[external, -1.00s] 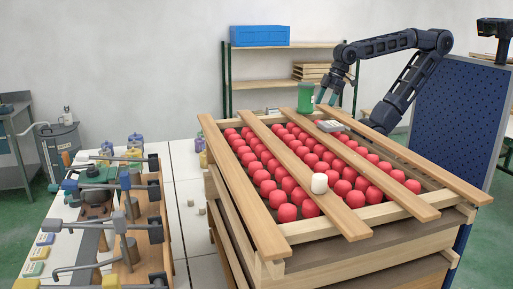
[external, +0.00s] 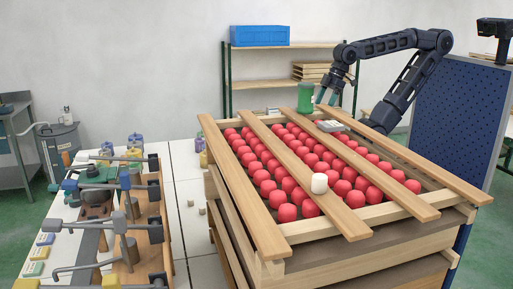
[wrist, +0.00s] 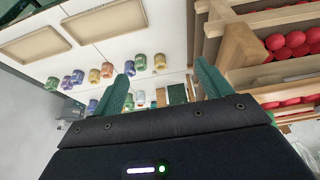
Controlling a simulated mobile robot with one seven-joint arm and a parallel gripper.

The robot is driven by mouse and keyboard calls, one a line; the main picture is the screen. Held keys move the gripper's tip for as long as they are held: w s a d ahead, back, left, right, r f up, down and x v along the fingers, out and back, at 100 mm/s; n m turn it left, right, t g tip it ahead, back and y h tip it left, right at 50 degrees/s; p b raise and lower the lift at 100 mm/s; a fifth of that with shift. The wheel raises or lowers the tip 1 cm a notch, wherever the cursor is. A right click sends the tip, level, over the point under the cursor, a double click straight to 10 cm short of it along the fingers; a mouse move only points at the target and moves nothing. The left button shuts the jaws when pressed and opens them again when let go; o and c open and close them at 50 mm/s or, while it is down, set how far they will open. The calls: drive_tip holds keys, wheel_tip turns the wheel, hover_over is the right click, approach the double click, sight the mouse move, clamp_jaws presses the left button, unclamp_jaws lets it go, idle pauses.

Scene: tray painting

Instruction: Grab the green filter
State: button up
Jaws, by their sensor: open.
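A green cylinder (external: 305,97), which looks like the green filter, stands upright at the far end of the planks on the crate of red balls. My gripper (external: 326,97) points down just to the right of it in the external view; I cannot tell whether they touch. The gripper is open with nothing between its fingers, and in the wrist view its two green fingers (wrist: 164,84) stand well apart. The wrist view shows several coloured canisters (wrist: 108,70) beyond the fingers, some green. I cannot pick out the cylinder on the planks there.
The wooden crate (external: 350,238) holds rows of red balls under long planks. A bench with clamps (external: 100,190) is at the left. A shelf with a blue box (external: 259,36) stands behind.

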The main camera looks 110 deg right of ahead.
wheel_tip(320, 180, up, 22)
drive_tip(key=n+g, duration=0.5)
drive_tip(key=n, duration=1.1)
hover_over(306, 96)
drive_tip(key=s+d, duration=0.2)
wheel_tip(306, 96, down, 10)
drive_tip(key=shift+w+r, duration=0.1)
drive_tip(key=shift+r, duration=0.1)
drive_tip(key=shift+w+d+f, duration=0.15)
drive_tip(key=shift+f, duration=1.2)
drive_tip(key=shift+w+d+f, duration=0.1)
drive_tip(key=shift+w+f, duration=0.05)
drive_tip(key=shift+f, duration=1.2)
drive_tip(key=shift+c, duration=0.5)
drive_tip(key=c, duration=1)
